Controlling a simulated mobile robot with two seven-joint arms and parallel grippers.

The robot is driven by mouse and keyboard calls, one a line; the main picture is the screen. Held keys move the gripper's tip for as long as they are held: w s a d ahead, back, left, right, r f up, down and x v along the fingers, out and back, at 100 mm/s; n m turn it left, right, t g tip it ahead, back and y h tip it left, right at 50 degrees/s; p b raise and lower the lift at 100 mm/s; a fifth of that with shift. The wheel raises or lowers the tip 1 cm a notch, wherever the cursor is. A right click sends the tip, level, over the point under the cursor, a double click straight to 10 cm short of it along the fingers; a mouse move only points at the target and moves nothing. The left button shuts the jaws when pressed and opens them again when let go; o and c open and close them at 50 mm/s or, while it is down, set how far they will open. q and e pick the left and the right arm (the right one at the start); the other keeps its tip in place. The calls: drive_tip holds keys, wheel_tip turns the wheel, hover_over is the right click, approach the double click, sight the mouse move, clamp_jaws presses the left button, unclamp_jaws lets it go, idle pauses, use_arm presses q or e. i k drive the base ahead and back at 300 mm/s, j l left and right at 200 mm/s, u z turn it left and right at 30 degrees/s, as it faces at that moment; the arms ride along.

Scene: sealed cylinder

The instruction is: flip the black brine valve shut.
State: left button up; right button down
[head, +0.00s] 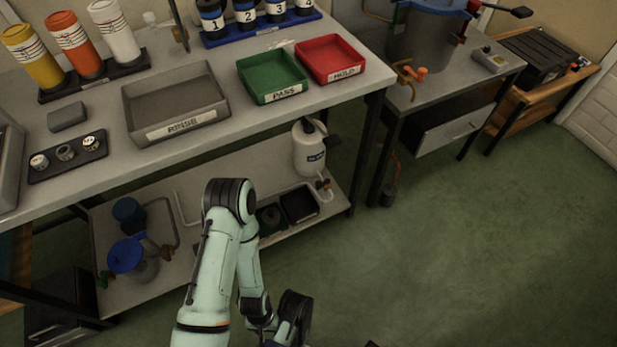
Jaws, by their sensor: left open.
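I cannot pick out the black brine valve with certainty. A black lever handle (521,11) sticks out to the right of the grey tank (425,38) at the upper right. My left gripper (288,328) is low at the bottom edge, partly cut off, open, in front of the lower shelf and apart from the jug and the tank. My right gripper is not in view.
The bench above holds a grey RINSE tray (176,126), a green PASS tray (272,91) and a red HOLD tray (331,78). Black trays (299,204) and a blue-topped apparatus (126,255) are on the lower shelf (215,262). Green floor (460,250) is clear at right.

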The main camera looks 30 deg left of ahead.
sight(319, 184)
drive_tip(key=i+l+u, duration=0.1)
drive_tip(key=i+u, duration=0.15)
drive_tip(key=u, duration=0.2)
drive_tip(key=i+l+u, duration=0.2)
drive_tip(key=u, duration=0.25)
drive_tip(key=i, duration=0.5)
